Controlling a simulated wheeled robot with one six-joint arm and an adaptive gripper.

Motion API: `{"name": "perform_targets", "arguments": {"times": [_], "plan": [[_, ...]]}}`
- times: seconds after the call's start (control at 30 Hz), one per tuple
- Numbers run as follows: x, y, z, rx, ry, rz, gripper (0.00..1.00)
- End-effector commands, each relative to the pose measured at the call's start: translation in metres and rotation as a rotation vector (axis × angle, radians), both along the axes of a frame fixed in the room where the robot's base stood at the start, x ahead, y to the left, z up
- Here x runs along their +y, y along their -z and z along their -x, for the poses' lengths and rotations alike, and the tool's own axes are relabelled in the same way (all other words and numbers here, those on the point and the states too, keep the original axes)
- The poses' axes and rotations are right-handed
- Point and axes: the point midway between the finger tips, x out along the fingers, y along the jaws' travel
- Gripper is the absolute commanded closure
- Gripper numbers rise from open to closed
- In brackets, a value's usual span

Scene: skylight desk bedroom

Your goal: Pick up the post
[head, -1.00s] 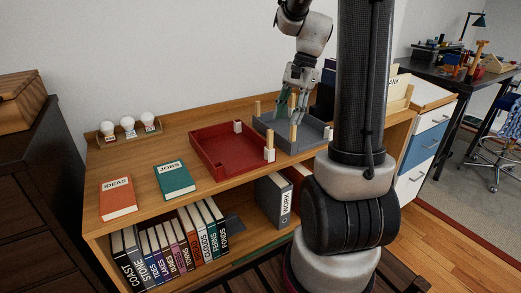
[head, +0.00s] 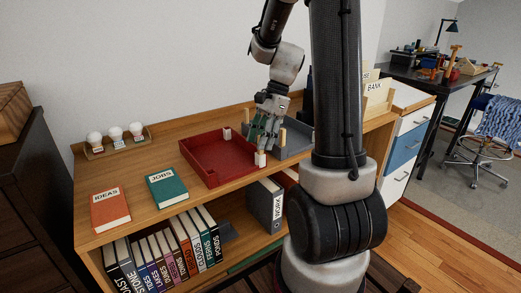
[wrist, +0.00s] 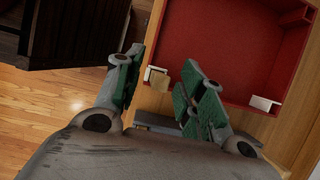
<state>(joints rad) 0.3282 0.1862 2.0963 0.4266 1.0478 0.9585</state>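A short pale wooden post (wrist: 160,80) stands at a corner of the red tray (wrist: 225,45), beside a white corner piece. In the wrist view it shows between the fingertips of my gripper (wrist: 165,75). The fingers have green inner pads and are apart; I cannot tell whether either touches the post. In the head view my gripper (head: 264,132) hangs over the near right corner of the red tray (head: 205,172), pointing down. The fingers partly hide the post there. Another wooden post (head: 282,137) stands at the grey tray (head: 294,147).
A teal JOBS book (head: 167,188) and an orange IDEAS book (head: 110,210) lie on the wooden top. A bulb holder (head: 118,143) is at the back left. A WORK binder (head: 266,205) and several upright books fill the shelf below. Card files (head: 375,95) stand at the right.

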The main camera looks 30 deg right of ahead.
Motion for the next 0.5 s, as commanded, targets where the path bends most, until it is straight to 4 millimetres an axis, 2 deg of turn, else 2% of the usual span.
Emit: {"name": "perform_targets", "arguments": {"times": [0.27,0.47,0.5], "plan": [[0.0018,0.0051,-0.0001,-0.001,0.0,0.001,0.61],[0.0017,0.0049,-0.0001,-0.001,-0.001,0.001,0.95],[0.0017,0.0049,-0.0001,-0.001,-0.001,0.001,0.97]]}}
